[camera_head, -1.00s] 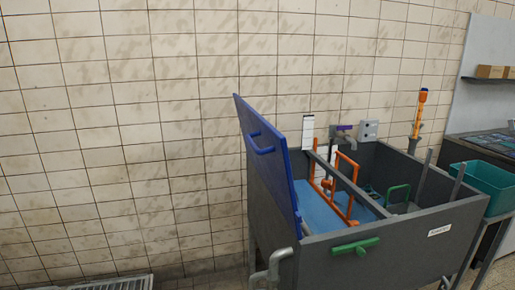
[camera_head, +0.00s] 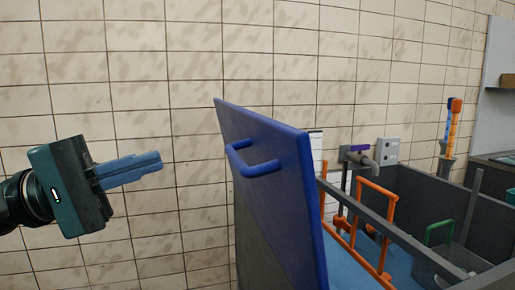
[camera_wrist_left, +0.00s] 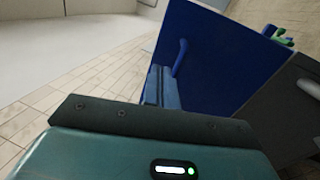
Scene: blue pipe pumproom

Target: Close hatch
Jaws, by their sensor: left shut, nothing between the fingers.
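The blue hatch (camera_head: 265,195) stands raised and tilted at the left side of a dark grey tank (camera_head: 405,190). Its blue bar handle (camera_head: 252,163) is on the face turned toward the left. My left gripper (camera_head: 160,162) is left of the hatch, with its blue fingers shut and empty, pointing at the handle with a gap between them. In the left wrist view, the fingers (camera_wrist_left: 162,88) show in front of the hatch (camera_wrist_left: 215,55), and the handle (camera_wrist_left: 180,57) appears just beyond them. My right gripper is not in view.
Orange pipework (camera_head: 374,220) and a green handle (camera_head: 440,232) are inside the open tank. A tiled wall (camera_head: 120,60) runs behind; the space left of the hatch is free.

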